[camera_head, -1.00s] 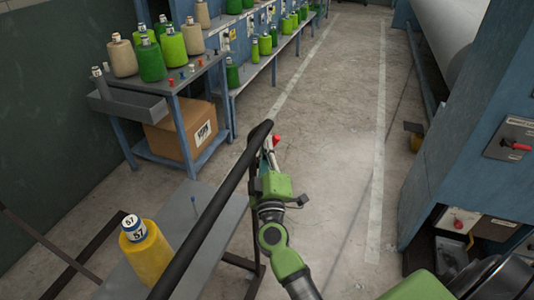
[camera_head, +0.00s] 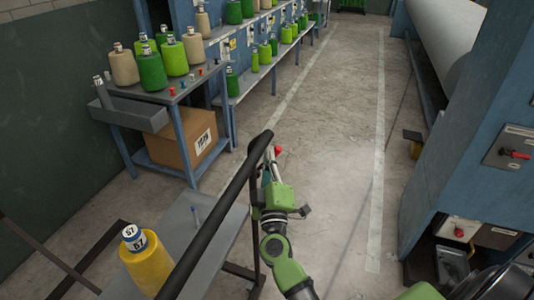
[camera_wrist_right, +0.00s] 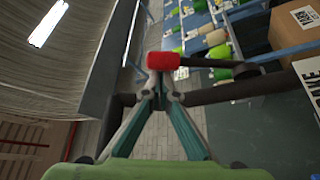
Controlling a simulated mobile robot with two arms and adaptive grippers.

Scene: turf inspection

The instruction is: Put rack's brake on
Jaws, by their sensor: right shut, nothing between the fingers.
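The rack has a grey shelf (camera_head: 180,248) and a long black handle bar (camera_head: 215,210) slanting up across it in the head view. A red-tipped lever (camera_head: 278,150), likely the brake, stands near the bar's far end; its red knob (camera_wrist_right: 168,61) shows large in the right wrist view. My right gripper (camera_head: 268,172) is just below and near that knob. In the wrist view its fingers (camera_wrist_right: 161,92) meet in a point just below the red knob. It is shut and empty; I cannot tell whether it touches the lever. My left gripper is not in view.
A yellow spool (camera_head: 148,266) stands on the rack's shelf. A side table (camera_head: 160,94) with green and beige spools stands at the left, a cardboard box (camera_head: 188,142) below it. A blue machine (camera_head: 470,150) stands at the right. The aisle floor (camera_head: 330,110) is clear.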

